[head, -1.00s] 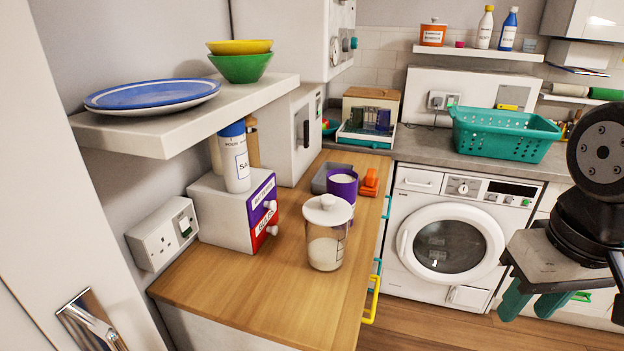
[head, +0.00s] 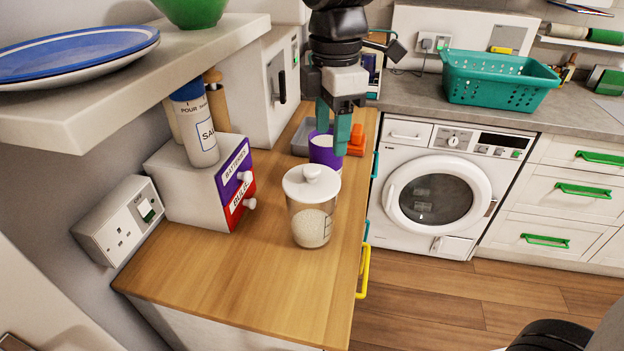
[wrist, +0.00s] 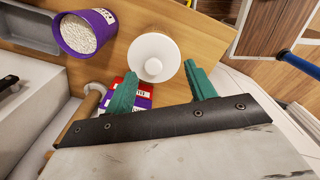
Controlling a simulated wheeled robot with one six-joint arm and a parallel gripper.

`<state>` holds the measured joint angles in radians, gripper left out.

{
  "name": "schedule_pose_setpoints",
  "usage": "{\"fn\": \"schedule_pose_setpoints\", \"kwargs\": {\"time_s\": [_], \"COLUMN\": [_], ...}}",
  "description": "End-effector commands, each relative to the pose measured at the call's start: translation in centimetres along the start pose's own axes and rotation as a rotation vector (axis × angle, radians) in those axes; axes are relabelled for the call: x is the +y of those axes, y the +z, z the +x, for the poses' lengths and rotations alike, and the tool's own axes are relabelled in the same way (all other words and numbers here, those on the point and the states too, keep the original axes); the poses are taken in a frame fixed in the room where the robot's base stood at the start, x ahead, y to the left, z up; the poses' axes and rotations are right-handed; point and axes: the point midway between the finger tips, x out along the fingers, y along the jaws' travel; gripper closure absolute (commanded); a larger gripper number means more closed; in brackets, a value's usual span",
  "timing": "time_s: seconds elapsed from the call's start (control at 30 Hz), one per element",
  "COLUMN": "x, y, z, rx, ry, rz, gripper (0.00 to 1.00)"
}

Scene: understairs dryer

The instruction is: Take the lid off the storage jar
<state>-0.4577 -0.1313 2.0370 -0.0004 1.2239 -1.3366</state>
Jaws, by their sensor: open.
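The storage jar (head: 312,226) is clear, with pale contents, and stands upright on the wooden counter. Its white lid (head: 302,187) with a round knob sits on top; the lid also shows from above in the wrist view (wrist: 160,54). My gripper (head: 332,130) points down with teal fingers apart and empty, above and behind the jar in the head view. In the wrist view my gripper (wrist: 160,88) has the lid beyond its fingertips, between their directions, not touching. The jar's body is mostly hidden under the lid there.
A purple pot (head: 323,150) of white grains stands just behind the jar, with an orange item (head: 356,140) beside it. A small drawer box (head: 196,180) with a salt container (head: 196,126) is at left. A shelf (head: 110,75) overhangs the left. The front counter is clear.

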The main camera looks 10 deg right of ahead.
Motion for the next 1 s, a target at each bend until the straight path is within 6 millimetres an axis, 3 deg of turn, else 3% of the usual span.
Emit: {"fn": "schedule_pose_setpoints", "kwargs": {"time_s": [0.1, 0.2, 0.73, 1.0], "x": [1.6, 2.1, 2.0, 2.0], "y": [-2.1, -2.7, -2.3, -2.3], "z": [0.5, 1.1, 7.8, 8.4], "rx": [-0.001, -0.001, -0.002, -0.001], "ry": [-0.01, -0.013, -0.015, -0.011], "rz": [-0.158, -0.212, -0.214, -0.214], "gripper": [0.45, 0.45, 0.45, 0.45]}}
